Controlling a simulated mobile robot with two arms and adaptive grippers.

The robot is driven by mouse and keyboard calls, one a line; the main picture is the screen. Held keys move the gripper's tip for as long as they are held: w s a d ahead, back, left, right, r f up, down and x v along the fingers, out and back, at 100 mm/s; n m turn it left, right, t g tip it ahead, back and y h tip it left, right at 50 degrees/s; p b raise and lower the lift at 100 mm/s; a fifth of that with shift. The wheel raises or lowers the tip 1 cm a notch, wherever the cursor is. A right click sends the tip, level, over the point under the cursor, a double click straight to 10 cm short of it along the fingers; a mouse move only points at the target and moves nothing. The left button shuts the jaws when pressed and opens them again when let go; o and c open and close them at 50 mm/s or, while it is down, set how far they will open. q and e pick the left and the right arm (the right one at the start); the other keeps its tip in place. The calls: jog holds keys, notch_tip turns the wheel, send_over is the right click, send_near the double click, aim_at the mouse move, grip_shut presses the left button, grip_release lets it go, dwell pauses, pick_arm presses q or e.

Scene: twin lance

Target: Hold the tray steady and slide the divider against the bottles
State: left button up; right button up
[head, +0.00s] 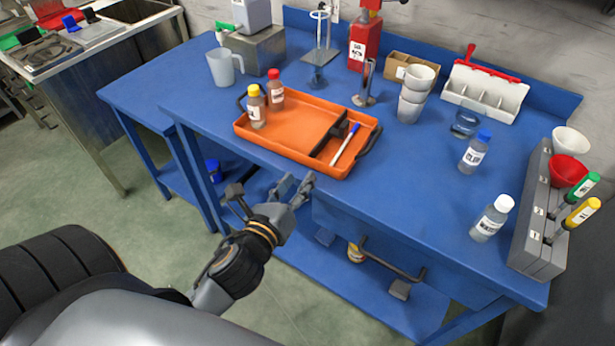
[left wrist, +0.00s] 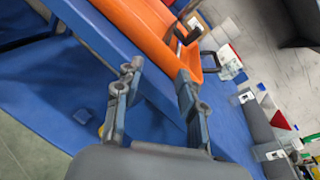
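The orange tray (head: 285,143) lies on the blue table near its front edge. At its left end stand a yellow-capped bottle (head: 256,110) and a red-capped bottle (head: 276,92). The black divider (head: 333,138) with its raised grip crosses the right part of the tray, apart from the bottles. My left gripper (head: 295,185) is in front of the table edge, below the tray, open and empty. In the left wrist view its fingers (left wrist: 158,78) are apart, with the tray (left wrist: 148,28) beyond them and the tray's dark handle (left wrist: 209,62) to the right. My right gripper is not in view.
A blue-capped marker (head: 345,143) lies in the tray right of the divider. Behind are a measuring jug (head: 223,68), a metal stand (head: 366,85) and stacked cups (head: 412,95). Bottles and a grey rack (head: 535,220) stand at the right.

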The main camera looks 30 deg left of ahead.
aim_at(341, 134)
pick_arm(q)
jog(key=w+r+m, duration=0.1)
jog(key=w+m, duration=0.1)
jog(key=w, duration=0.2)
jog(key=w+d+m+t+h+p, duration=0.1)
jog(key=w+m, duration=0.1)
jog(key=w, duration=0.3)
jog(key=w+d+r+m+h, duration=0.1)
jog(key=w+m, duration=0.1)
jog(key=w, duration=0.3)
jog(key=shift+w+d+r+m+t+p, duration=0.25)
jog(key=shift+r+m+t+p, duration=0.05)
jog(key=shift+r+t+p, duration=0.1)
grip_shut()
jog(key=shift+f, duration=0.1)
